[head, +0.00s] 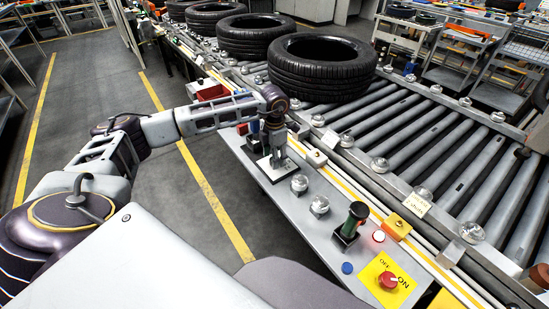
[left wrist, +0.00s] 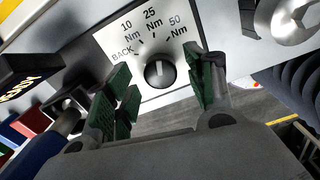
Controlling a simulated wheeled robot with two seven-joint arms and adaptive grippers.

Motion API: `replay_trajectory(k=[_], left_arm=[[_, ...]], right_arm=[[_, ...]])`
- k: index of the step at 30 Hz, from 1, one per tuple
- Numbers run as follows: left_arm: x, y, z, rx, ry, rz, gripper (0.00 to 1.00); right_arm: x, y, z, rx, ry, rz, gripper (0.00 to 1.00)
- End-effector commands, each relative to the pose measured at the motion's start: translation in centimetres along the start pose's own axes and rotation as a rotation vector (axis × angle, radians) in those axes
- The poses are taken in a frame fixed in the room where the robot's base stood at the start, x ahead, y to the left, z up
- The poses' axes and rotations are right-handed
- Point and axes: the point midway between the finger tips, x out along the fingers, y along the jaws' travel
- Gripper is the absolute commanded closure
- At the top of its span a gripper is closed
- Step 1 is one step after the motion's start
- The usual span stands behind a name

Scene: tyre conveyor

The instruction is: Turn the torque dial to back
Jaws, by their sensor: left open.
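The torque dial (left wrist: 159,75) is a dark round knob on a white plate (left wrist: 108,38) marked BACK, 10 Nm, 25 Nm and 50 Nm. Its pale pointer line is roughly upright in the left wrist view, toward the 25 Nm side rather than BACK. My left gripper (left wrist: 162,82) is open, with its green-padded fingers on either side of the dial and gaps to it. In the head view my left gripper (head: 274,150) points down over the white plate (head: 286,171), hiding the dial. My right gripper is not in view.
The roller conveyor (head: 430,150) carrying black tyres (head: 322,68) runs behind. Coloured items (left wrist: 30,122) sit left of the dial.

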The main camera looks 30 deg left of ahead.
Motion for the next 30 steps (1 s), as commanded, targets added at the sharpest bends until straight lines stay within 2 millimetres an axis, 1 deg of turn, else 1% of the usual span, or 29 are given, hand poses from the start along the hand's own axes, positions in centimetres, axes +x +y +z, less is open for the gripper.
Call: replay_trajectory(k=[5, 14, 25, 30], left_arm=[[0.84, -0.05, 0.03, 0.001, -0.001, -0.001, 0.45], [0.94, -0.04, 0.02, 0.001, -0.001, 0.000, 0.45], [0.92, -0.02, 0.01, 0.001, -0.001, 0.000, 0.92], [0.91, -0.02, 0.01, -0.004, -0.001, 0.000, 0.92]], right_arm=[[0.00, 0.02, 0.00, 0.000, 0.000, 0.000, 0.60], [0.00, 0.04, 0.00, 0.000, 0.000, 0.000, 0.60], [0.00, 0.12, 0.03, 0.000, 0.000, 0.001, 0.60], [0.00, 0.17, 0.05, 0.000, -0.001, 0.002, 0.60]])
